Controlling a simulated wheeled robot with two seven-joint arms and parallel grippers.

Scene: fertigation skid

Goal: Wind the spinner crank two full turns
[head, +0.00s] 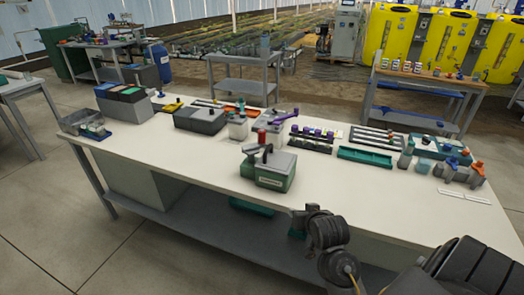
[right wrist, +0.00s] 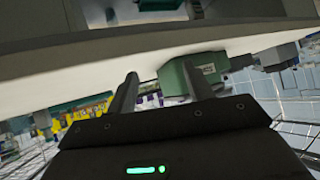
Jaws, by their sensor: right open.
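The spinner is a green box with a grey lid (head: 272,172) near the front middle of the white table. A dark grey crank (head: 264,152) stands on its top at the left. The green box also shows in the right wrist view (right wrist: 176,78), where the picture is turned over. My right gripper (right wrist: 159,70) is open, with nothing between its two dark fingers. It is apart from the box, near the table's front edge, and its arm shows at the bottom of the head view. My left gripper is not in view.
Behind the spinner stand a white container (head: 238,127), a purple-handled device (head: 277,124) and a dark grey box (head: 200,119). A green tray (head: 364,157) lies to the right. The table front (head: 378,203) right of the spinner is clear.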

